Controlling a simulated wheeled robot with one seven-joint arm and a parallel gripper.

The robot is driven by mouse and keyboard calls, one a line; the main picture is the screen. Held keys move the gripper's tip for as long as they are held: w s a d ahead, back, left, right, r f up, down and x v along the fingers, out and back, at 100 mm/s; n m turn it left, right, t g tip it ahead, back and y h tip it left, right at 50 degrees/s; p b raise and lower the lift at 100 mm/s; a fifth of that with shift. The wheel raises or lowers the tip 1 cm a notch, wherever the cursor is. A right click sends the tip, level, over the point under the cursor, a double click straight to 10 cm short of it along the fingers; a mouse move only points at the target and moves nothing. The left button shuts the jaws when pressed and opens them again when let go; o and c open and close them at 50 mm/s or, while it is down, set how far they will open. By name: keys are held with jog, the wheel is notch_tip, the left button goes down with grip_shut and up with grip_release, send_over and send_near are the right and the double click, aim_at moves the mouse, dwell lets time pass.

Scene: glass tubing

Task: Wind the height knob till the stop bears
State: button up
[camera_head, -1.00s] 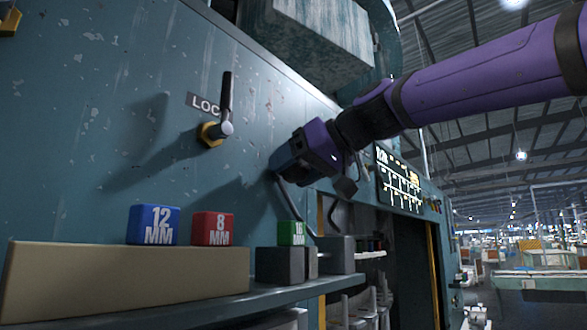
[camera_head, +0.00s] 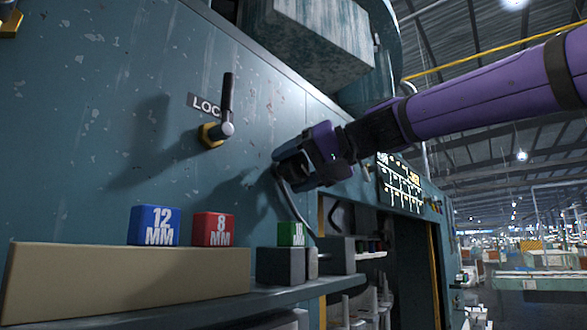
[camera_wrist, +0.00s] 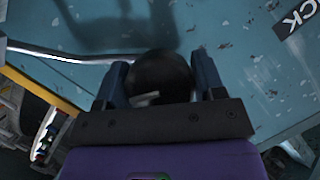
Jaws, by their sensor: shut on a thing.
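My gripper (camera_head: 282,163) is against the teal machine panel (camera_head: 100,80), right of the lock lever. In the wrist view my gripper (camera_wrist: 162,80) is shut on a round black knob (camera_wrist: 160,72), with one finger on each side of it. I take this to be the height knob. I cannot tell whether the stop bears on anything.
A lock lever (camera_head: 227,105) stands upright on the panel.

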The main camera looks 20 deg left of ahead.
jog(key=o, duration=0.9)
jog(key=shift+d, duration=0.1)
jog(key=v, duration=1)
jog(key=shift+d, duration=0.3)
